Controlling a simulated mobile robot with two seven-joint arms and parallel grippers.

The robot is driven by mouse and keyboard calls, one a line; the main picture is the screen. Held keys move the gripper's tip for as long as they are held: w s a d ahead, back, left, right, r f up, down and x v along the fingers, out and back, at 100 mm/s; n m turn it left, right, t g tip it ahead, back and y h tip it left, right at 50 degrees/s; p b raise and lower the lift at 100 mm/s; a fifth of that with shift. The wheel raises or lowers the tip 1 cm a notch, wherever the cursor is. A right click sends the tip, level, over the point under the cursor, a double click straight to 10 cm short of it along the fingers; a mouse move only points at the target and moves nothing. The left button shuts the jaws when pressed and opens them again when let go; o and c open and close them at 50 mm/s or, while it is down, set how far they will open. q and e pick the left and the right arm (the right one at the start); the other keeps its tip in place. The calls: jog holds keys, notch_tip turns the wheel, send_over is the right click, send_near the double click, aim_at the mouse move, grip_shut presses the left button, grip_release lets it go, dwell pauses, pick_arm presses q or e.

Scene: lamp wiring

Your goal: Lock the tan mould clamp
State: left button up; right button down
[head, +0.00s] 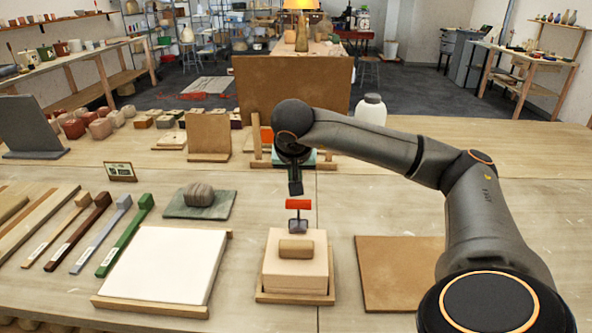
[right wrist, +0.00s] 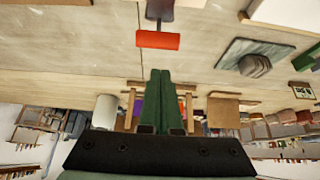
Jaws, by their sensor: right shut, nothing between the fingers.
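The tan mould (head: 296,276) is a pale block on a wooden base in the front middle of the head view, with a tan rounded piece (head: 296,249) on top. The clamp at its back edge has a dark grey bracket (head: 299,225) and a red handle (head: 298,204) standing above the mould. The red handle (right wrist: 158,40) also shows in the right wrist view, crosswise beyond the fingertips. My right gripper (head: 296,192) is above and just behind the handle, pointing down. Its green fingers (right wrist: 159,72) are together and empty, apart from the handle. My left gripper is out of view.
A white slab (head: 165,265) on a board lies left of the mould. A brown board (head: 400,270) lies to the right, partly behind my right arm. A grey stone on a mat (head: 200,205) and an upright board (head: 208,135) stand further back left.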

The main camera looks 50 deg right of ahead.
jog(key=shift+s+a+r, duration=0.4)
jog(key=shift+a+r, duration=0.15)
jog(key=shift+r, duration=0.05)
jog(key=shift+s+a+r, duration=0.4)
jog(key=shift+a+r, duration=0.1)
jog(key=shift+r, duration=0.05)
